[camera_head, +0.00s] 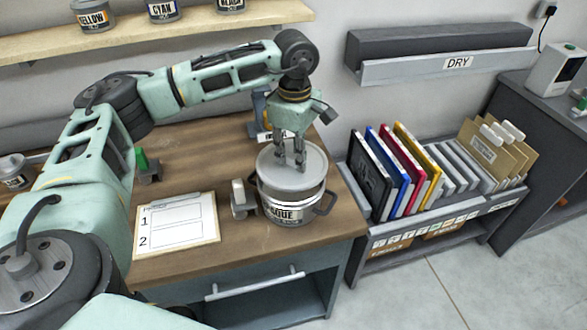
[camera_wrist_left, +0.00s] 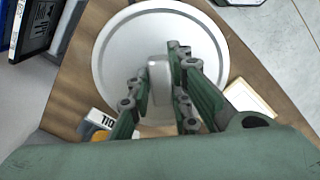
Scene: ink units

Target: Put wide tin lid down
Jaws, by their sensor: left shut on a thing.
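The wide tin lid (camera_head: 310,172) is a round, pale grey disc at the top of the wide tin (camera_head: 291,211), which stands on the wooden table. In the left wrist view the lid (camera_wrist_left: 112,48) shows from above with a block-like knob (camera_wrist_left: 159,82) at its middle. My left gripper (camera_head: 291,163) comes down from above and is shut on the knob; its fingers (camera_wrist_left: 163,95) sit on both sides of it. The lid looks level over the tin's mouth; I cannot tell whether it rests fully on the rim. My right gripper is not in view.
A clipboard (camera_head: 177,224) numbered 1 and 2 lies left of the tin, with a small grey-white block-like item (camera_head: 241,200) between them. A rack of coloured panels (camera_head: 390,170) stands to the right. A shelf (camera_head: 150,32) with small tins runs above the table.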

